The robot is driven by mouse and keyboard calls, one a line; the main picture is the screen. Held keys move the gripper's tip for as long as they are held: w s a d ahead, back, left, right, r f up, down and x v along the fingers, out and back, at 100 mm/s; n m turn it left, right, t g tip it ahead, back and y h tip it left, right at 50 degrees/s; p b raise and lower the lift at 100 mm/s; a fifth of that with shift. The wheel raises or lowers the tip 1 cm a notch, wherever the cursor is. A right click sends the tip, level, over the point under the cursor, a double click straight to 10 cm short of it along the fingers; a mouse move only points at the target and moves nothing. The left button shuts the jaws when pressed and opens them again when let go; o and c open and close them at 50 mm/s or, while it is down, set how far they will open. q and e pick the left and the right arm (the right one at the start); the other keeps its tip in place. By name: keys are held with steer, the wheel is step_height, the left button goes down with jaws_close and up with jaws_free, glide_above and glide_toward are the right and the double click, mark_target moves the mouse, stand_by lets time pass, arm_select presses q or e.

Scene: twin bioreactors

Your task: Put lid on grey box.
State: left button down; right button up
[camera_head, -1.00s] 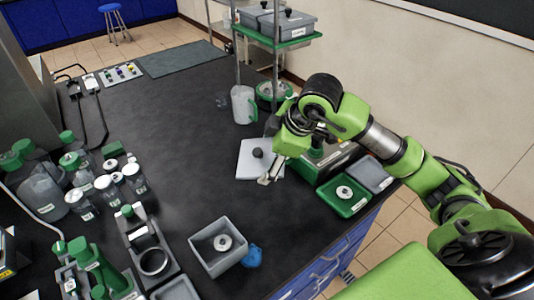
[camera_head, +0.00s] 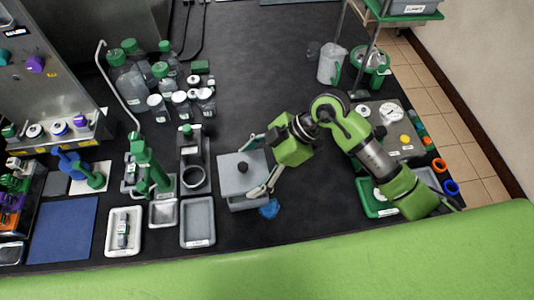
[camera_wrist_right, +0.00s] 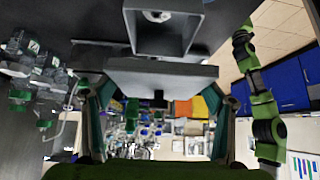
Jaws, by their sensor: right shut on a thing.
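The square grey lid (camera_head: 235,178) with a black knob is in my right gripper (camera_head: 256,166), one finger at each side of it. In the head view the lid hides the opening of the grey box (camera_head: 250,204), whose front wall shows below it. In the right wrist view the lid (camera_wrist_right: 160,70) lies between the fingers of my right gripper (camera_wrist_right: 160,90), and the open box (camera_wrist_right: 190,46) shows past it with a pale disc inside, so the lid stands apart from the rim. My left gripper is not in view.
A crumpled blue thing (camera_head: 270,209) lies beside the box. Grey trays (camera_head: 198,222) and several bottles (camera_head: 131,82) stand to the left. A green tray (camera_head: 373,198) stands at the right, partly behind my arm. The bench behind the lid is clear.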

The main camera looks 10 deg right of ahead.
steer(key=shift+a+f+b, duration=0.15)
steer(key=shift+f+b, duration=0.7)
steer(key=shift+b, duration=0.05)
steer(key=shift+f+b, duration=0.35)
steer(key=shift+b, duration=0.05)
steer(key=shift+f+b, duration=0.65)
steer(key=shift+b, duration=0.2)
steer(key=shift+f, duration=0.25)
steer(key=shift+f+b, duration=0.45)
steer(key=shift+f, duration=0.3)
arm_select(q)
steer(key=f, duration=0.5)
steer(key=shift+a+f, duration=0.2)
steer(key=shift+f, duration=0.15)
arm_select(e)
steer(key=shift+f, duration=0.35)
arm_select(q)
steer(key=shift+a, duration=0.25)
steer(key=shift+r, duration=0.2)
arm_select(e)
steer(key=shift+r, duration=0.1)
